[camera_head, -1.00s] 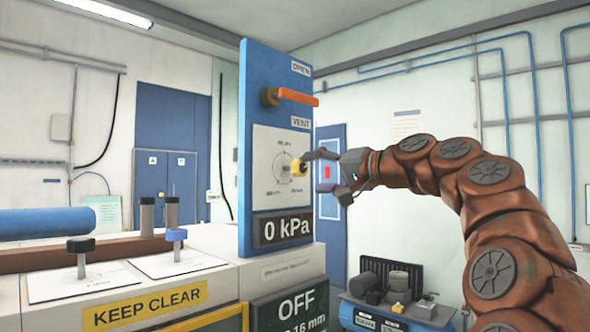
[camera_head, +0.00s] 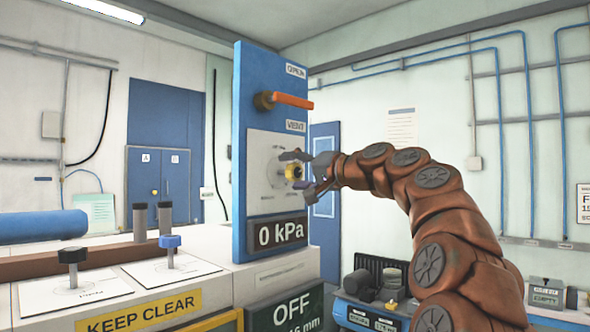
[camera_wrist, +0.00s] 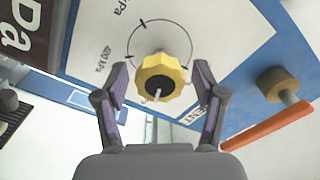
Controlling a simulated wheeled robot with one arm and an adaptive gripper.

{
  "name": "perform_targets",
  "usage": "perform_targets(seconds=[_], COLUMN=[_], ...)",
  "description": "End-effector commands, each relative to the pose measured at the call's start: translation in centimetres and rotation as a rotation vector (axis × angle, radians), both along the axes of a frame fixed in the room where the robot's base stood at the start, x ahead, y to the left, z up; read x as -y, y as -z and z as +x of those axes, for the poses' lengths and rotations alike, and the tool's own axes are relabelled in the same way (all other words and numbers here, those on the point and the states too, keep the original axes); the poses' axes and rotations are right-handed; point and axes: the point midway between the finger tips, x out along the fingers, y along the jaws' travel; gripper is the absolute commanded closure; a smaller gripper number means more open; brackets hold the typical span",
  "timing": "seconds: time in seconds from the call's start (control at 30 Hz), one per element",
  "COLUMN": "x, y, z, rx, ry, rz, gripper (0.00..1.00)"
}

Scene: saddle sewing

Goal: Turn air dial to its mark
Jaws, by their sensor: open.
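The air dial is a yellow faceted knob (camera_wrist: 163,80) with a dark centre and a pale pointer, on a white scale plate (camera_wrist: 110,35) with a ring of pressure marks. In the head view the dial (camera_head: 293,172) sits on the blue panel (camera_head: 245,100), above a display (camera_head: 278,234) reading 0 kPa. My gripper (camera_head: 303,172) is at the dial, partly covering it and the scale. In the wrist view my gripper (camera_wrist: 160,88) is open, with one finger on each side of the knob and visible gaps between.
An orange lever (camera_head: 291,101) sticks out of the panel above the dial; it also shows at right in the wrist view (camera_wrist: 265,127). Black (camera_head: 73,258) and blue (camera_head: 170,243) knobs stand on the white bench at left. A compressor (camera_head: 370,290) stands low behind my arm.

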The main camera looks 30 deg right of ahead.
Motion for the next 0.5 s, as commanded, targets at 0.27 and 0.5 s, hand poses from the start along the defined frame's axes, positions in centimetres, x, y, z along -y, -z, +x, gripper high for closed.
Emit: perform_targets(seconds=[0.27, 0.5], x=[-0.02, -0.03], y=[0.02, 0.04], z=[-0.01, -0.01], rx=[0.0, 0.0], ry=[0.0, -0.001], rz=[0.0, -0.001], gripper=[0.41, 0.66])
